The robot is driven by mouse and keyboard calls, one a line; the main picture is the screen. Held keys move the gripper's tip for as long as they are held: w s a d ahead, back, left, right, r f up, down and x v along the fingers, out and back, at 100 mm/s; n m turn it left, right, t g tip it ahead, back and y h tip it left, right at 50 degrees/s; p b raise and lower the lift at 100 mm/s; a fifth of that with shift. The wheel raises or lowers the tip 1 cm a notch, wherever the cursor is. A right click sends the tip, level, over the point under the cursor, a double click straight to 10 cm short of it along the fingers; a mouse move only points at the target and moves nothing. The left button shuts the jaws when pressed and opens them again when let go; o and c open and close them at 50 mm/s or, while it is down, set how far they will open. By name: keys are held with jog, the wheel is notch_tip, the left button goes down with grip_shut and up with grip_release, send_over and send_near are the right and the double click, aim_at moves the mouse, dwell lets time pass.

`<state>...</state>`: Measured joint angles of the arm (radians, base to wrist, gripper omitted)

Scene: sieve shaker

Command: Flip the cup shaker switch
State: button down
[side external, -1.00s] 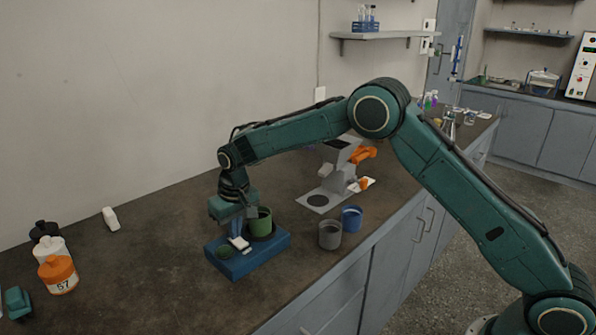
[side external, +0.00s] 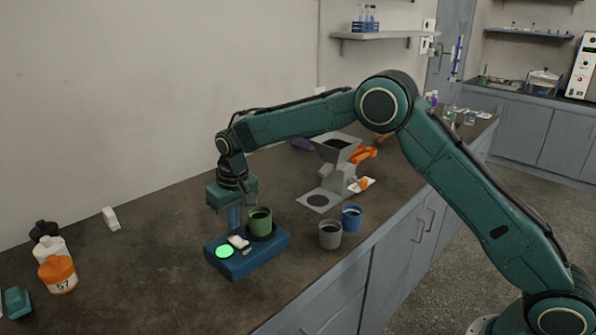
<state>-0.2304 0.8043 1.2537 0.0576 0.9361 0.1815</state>
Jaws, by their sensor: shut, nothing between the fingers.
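The cup shaker is a blue box (side external: 262,262) on the dark counter. A green cup (side external: 260,222) stands upright at its back right. A white switch (side external: 238,242) sits on its top, and a round lamp (side external: 225,251) at its front left glows bright green. My gripper (side external: 234,222) points down just behind and above the switch, apart from it as far as I can tell. It is shut and empty; its fingertips are small and partly blurred against the shaker.
A grey cup (side external: 330,236) and a blue cup (side external: 351,219) stand right of the shaker. Behind them is a grey hopper device (side external: 337,175) with orange parts. Bottles, including an orange-and-white one (side external: 58,274), stand at the left. The counter between bottles and shaker is clear.

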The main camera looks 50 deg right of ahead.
aim_at(237, 240)
notch_tip(237, 240, up, 4)
jog(key=shift+f, duration=0.1)
dwell(0.5)
jog(key=s+d+r+t, duration=0.1)
jog(key=s+d+r, duration=0.3)
jog(key=s+r, duration=0.45)
jog(key=s+d+r+t, duration=0.1)
jog(key=s+d+r, duration=0.4)
jog(key=s+r, duration=0.4)
jog(key=s+d+f+t, duration=0.1)
jog(key=s+d+f, duration=0.1)
jog(key=s, duration=1)
jog(key=s+d+f, duration=0.1)
jog(key=s+f, duration=0.1)
jog(key=s, duration=0.9)
jog(key=shift+s+d+f+t, duration=0.15)
jog(key=shift+s+d+t, duration=0.2)
jog(key=shift+d+t, duration=0.05)
